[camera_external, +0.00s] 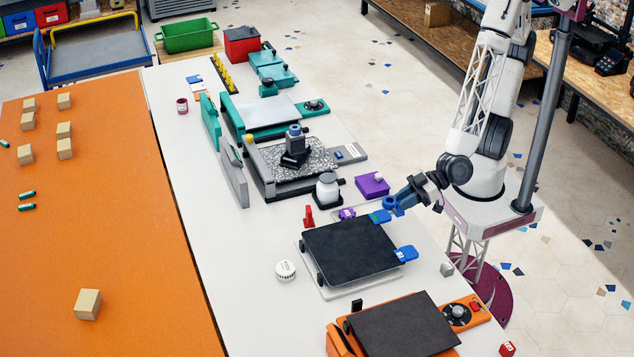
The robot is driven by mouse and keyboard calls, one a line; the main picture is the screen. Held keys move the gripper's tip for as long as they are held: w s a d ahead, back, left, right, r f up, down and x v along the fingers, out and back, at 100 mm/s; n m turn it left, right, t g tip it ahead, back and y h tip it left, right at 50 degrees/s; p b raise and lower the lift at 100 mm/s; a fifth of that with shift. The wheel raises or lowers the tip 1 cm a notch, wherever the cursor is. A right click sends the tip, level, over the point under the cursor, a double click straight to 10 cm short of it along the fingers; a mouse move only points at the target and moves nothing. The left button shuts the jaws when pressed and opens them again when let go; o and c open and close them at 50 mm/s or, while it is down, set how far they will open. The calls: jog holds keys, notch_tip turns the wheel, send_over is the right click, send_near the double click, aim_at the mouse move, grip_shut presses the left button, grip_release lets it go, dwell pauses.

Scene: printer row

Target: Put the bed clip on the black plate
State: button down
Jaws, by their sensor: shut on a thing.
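The black plate (345,252) lies flat on a light base on the white bench, right of the picture's middle. One blue bed clip (380,216) is at its upper right corner, at the tips of my gripper (388,208). My gripper is shut on this clip, reaching in from the right and tilted down. Whether the clip touches the plate I cannot tell. A second blue clip (405,254) sits at the plate's right edge. The fingertips are small and partly merge with the blue of the clip.
A purple box (372,185) and a white jar (328,188) stand behind the plate. A red part (308,216) and a white round cap (285,270) are to its left. An orange printer (340,338) with a dark plate (405,328) is in front. A grey cube (447,269) lies right.

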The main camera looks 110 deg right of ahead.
jog(key=w+a, duration=0.1)
jog(key=w, duration=0.1)
jog(key=w+a, duration=0.1)
jog(key=w, duration=0.2)
jog(key=w+a+f, duration=0.1)
jog(key=w, duration=0.2)
jog(key=shift+a, duration=0.3)
jog(key=shift+f, duration=1.7)
jog(key=shift+f, duration=0.15)
jog(key=c, duration=1)
grip_release()
jog(key=shift+o, duration=0.2)
jog(key=shift+r, duration=0.2)
jog(key=v, duration=1.2)
